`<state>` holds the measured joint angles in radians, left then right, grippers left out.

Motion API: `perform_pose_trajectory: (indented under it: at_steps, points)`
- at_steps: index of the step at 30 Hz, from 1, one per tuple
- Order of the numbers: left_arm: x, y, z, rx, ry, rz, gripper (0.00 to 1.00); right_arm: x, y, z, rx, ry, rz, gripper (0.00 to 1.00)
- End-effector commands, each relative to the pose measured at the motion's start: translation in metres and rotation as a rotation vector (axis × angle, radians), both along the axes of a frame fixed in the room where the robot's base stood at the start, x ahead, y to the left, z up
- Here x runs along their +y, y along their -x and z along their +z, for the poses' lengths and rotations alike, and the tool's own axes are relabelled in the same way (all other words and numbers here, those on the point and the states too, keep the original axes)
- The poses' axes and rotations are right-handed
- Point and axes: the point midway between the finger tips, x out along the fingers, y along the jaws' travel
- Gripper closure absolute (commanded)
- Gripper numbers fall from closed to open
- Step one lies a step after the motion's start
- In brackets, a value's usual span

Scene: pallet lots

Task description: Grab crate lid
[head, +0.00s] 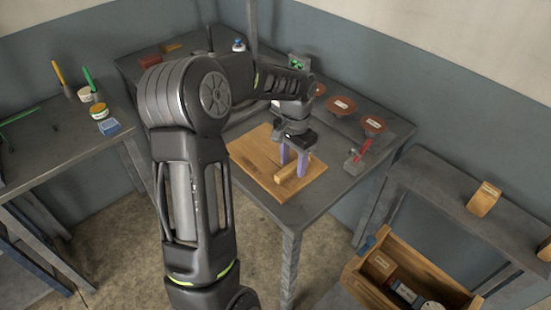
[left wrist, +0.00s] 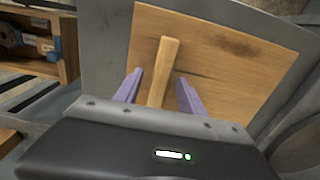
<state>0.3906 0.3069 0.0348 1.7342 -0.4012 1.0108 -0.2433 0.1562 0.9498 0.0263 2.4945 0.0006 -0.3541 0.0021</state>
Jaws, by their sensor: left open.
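The crate lid (head: 254,166) is a flat wooden board with a raised wooden bar handle (head: 289,186). It lies on the grey table near its front corner. The lid (left wrist: 222,62) and its handle (left wrist: 164,70) also show in the left wrist view. My left gripper (head: 294,172) is open, with its purple fingers pointing down at the lid. In the left wrist view the fingers of my left gripper (left wrist: 157,88) stand on either side of the handle, with gaps between them and it. Part of the lid is hidden behind my left arm. My right gripper is not in view.
Reddish round discs (head: 341,106) and a red-handled tool (head: 360,157) lie on the table right of the lid. A wooden crate (head: 425,269) with items inside stands lower right. A second table (head: 60,150) at left holds brushes and jars.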

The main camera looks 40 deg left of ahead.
Motion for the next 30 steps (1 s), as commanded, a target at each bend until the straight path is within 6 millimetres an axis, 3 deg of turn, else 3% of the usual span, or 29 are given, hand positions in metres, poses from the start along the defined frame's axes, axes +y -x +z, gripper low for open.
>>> perform_pose_trajectory:
  at_steps: [12, 30]
  points:
    - [-0.0001, -0.0001, 0.0004, 0.0, 0.0, 0.0, 0.54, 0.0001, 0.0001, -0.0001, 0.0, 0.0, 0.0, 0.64]
    - [-0.0001, 0.0, 0.0004, 0.0, 0.0, 0.0, 1.0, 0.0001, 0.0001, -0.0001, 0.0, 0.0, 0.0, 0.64]
